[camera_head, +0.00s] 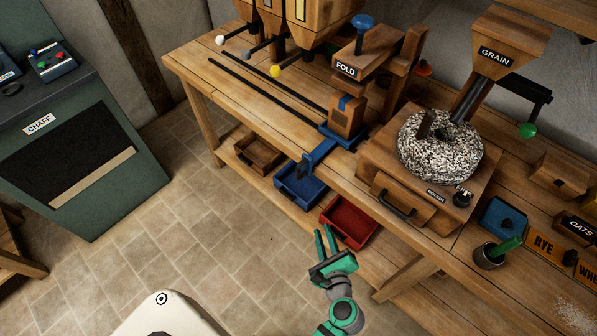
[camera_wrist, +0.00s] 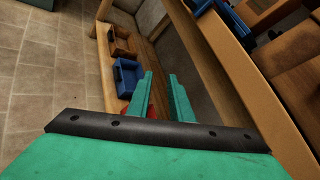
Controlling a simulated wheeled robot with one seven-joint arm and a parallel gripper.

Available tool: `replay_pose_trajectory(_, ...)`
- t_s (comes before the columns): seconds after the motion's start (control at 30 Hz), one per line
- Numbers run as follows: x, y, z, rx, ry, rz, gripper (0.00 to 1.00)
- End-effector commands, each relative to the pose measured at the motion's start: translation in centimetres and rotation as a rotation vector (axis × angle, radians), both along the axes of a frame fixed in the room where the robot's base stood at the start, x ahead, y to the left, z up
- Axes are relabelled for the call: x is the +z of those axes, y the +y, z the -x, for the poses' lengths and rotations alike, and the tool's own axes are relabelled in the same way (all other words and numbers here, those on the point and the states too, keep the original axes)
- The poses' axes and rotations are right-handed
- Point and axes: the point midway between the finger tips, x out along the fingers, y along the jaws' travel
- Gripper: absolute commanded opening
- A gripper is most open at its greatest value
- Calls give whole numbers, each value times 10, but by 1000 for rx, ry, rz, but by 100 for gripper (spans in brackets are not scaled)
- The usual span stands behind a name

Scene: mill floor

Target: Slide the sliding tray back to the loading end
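The sliding tray (camera_head: 347,138) is a blue plate on two dark rails (camera_head: 262,92) that run along the bench. It is at the right end of the rails, under the press marked FOLD (camera_head: 346,69). A wooden block with a blue stripe (camera_head: 346,116) stands on it. Its blue handle (camera_head: 316,158) sticks out over the front edge of the bench. My gripper (camera_head: 323,229) is open and empty, in front of the bench and lower in the picture than the handle. Its two green fingers (camera_wrist: 158,76) are apart with nothing between them in the wrist view.
Below the bench top, a shelf holds a wooden bin (camera_head: 258,155), a blue bin (camera_head: 300,186) and a red bin (camera_head: 349,222). A millstone (camera_head: 440,148) stands on the bench at right. A green chaff machine (camera_head: 75,140) is at left. Floor (camera_head: 190,220) between is clear.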

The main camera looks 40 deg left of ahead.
Motion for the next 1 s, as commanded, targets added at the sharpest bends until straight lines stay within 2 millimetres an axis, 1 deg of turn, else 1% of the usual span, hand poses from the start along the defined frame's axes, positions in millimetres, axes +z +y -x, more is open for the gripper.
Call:
replay_pose_trajectory(0.03,14,10,-15,33,37,-93,19)
replay_pose_trajectory(0.13,44,28,-30,117,137,-275,19)
replay_pose_trajectory(0.2,64,37,-37,178,202,-374,19)
replay_pose_trajectory(0.3,89,44,-43,259,277,-477,19)
replay_pose_trajectory(0.4,106,48,-44,318,332,-540,19)
replay_pose_trajectory(0.5,116,52,-44,354,362,-570,19)
replay_pose_trajectory(0.67,119,61,-46,368,376,-581,19)
replay_pose_trajectory(0.77,119,73,-50,365,374,-581,19)
replay_pose_trajectory(1.0,119,113,-63,362,372,-580,19)
